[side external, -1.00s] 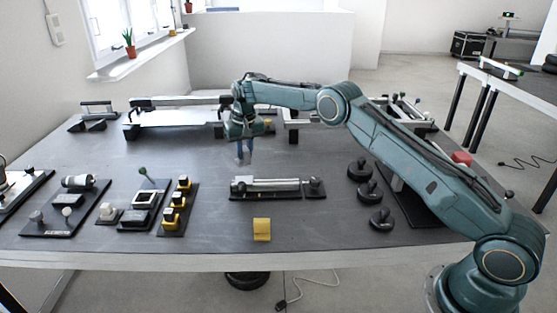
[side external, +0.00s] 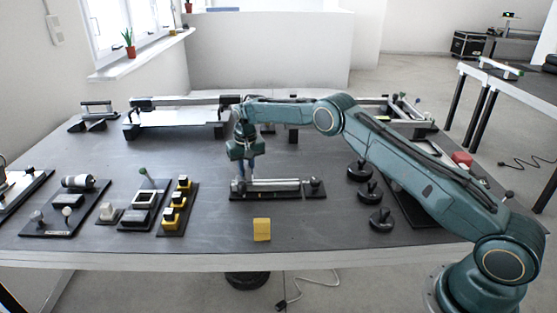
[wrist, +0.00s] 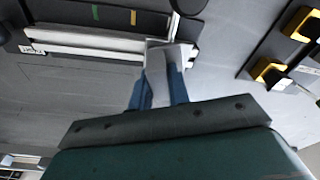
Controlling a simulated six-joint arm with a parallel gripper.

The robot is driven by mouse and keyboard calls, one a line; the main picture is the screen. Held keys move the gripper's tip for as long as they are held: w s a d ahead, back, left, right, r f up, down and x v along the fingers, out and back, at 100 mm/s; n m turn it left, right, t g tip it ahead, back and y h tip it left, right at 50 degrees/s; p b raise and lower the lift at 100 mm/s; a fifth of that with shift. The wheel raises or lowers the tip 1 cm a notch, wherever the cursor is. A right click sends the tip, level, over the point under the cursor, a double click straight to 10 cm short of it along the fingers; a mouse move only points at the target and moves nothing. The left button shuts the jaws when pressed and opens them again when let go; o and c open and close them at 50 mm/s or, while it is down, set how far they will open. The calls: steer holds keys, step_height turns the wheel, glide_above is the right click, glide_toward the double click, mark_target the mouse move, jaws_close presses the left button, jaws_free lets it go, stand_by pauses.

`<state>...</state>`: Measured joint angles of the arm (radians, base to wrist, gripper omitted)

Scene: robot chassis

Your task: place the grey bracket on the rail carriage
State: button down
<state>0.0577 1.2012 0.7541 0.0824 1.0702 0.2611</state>
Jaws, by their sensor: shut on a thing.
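My gripper (side external: 240,187) points down at the left end of a silver rail (side external: 277,185) on a black base. The wrist view shows its two blue fingers (wrist: 160,92) shut on the grey bracket (wrist: 157,57), a pale angular piece. The bracket overlaps the end of the rail, which also shows in the wrist view (wrist: 90,40). The carriage is hidden behind the bracket and fingers, or cannot be told from the rail. I cannot tell whether the bracket touches it. In the side view the fingers cover most of the bracket.
A yellow block (side external: 262,229) stands in front of the rail. Yellow-and-black blocks (side external: 181,190) stand on a strip to the left. Black round knobs (side external: 367,192) stand to the right. The tabletop (side external: 180,150) behind the rail is mostly clear.

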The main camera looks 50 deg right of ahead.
mark_target(247, 168)
steer(key=shift+f, duration=0.1)
steer(key=c, duration=1.3)
jaws_free()
steer(key=r, duration=0.7)
steer(key=s+r, duration=0.1)
steer(key=r, duration=0.2)
steer(key=shift+a+r, duration=0.25)
steer(key=shift+r, duration=0.05)
steer(key=shift+s+r, duration=0.2)
steer(key=shift+r, duration=0.6)
